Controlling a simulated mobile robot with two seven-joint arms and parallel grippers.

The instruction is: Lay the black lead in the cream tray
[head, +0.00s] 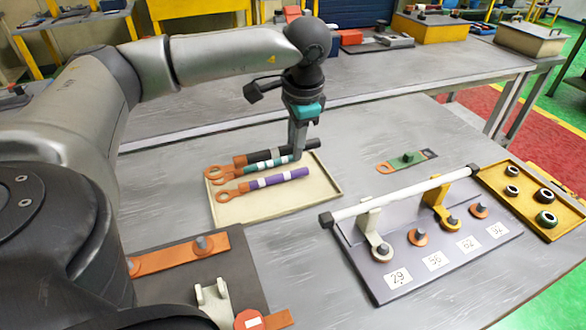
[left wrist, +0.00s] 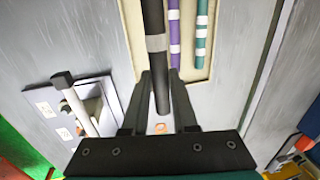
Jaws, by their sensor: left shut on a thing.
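My left gripper (head: 297,152) is shut on the black lead (head: 268,155) near its right end. The black lead has a white band and a copper ring at its left end. In the left wrist view the black lead (left wrist: 154,50) lies between the fingers (left wrist: 160,95) and looks nearer than the other leads. It appears held above the cream tray (head: 235,213); the exact gap cannot be told. A purple lead (head: 268,182) and a teal lead (head: 254,166) lie in the tray, side by side. My right gripper is not in view.
A grey board (head: 375,270) with numbered labels, posts and a white bar stands right of the tray. A yellow tray (head: 520,213) with dark rings is beyond it. A dark plate with a copper bar (head: 180,255) is at front left.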

